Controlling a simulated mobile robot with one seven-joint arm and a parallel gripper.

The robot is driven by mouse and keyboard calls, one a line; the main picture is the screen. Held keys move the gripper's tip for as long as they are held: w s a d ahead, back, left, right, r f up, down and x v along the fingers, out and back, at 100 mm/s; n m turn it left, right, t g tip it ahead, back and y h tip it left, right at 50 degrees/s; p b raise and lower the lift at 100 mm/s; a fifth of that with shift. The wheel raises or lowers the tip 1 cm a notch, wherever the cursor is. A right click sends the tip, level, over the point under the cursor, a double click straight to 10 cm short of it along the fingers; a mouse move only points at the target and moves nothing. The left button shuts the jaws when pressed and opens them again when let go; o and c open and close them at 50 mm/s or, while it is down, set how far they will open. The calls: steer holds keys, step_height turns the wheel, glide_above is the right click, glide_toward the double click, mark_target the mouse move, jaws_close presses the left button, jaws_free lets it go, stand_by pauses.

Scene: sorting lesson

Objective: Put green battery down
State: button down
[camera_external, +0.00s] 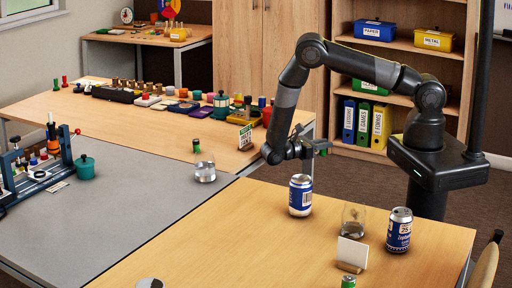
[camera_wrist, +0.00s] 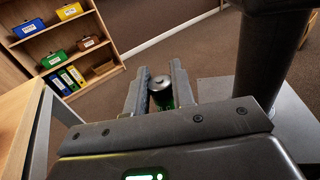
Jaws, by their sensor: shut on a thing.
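My gripper (camera_external: 318,147) is in the air above the near wooden table (camera_external: 226,240), higher than the blue-and-white can below it. Another small green-topped cylinder (camera_external: 348,282) stands at the near table edge, partly cut off by the frame.
Blue-and-white cans stand below my gripper (camera_external: 300,196) and at the right (camera_external: 398,231). A glass (camera_external: 353,218) and a white card in a holder (camera_external: 351,254) stand between them. Another glass (camera_external: 204,168) is on the grey table (camera_external: 110,235). The near table's left-middle is clear.

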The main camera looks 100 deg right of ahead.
steer(key=w+d+r+n+t+h, duration=0.2)
steer(key=w+d+n+t+h, duration=0.1)
steer(key=d+h, duration=0.1)
steer(key=w+d+r+n+t+h, duration=0.2)
steer(key=w+d+n+t+h, duration=0.1)
steer(key=d, duration=0.4)
steer(key=w+d+r+n+t+h, duration=0.2)
steer(key=w+d+n+t+h, duration=0.2)
steer(key=d+h, duration=0.1)
steer(key=shift+d+n+h, duration=0.35)
steer(key=shift+n+h, duration=0.05)
steer(key=shift+h, duration=0.3)
steer(key=w+d+r+n+t, duration=0.3)
steer(key=w+d+n+t, duration=0.15)
steer(key=w+t, duration=0.3)
steer(key=w+d+r+n+t, duration=0.4)
steer(key=w+n+t, duration=0.2)
steer(key=t, duration=0.2)
steer(key=shift+t, duration=0.25)
steer(key=f, duration=1)
steer(key=shift+w+a, duration=0.25)
steer(key=shift+w, duration=0.05)
steer(key=shift+f, duration=0.1)
steer(key=c, duration=1.2)
jaws_free()
steer(key=shift+c, duration=0.2)
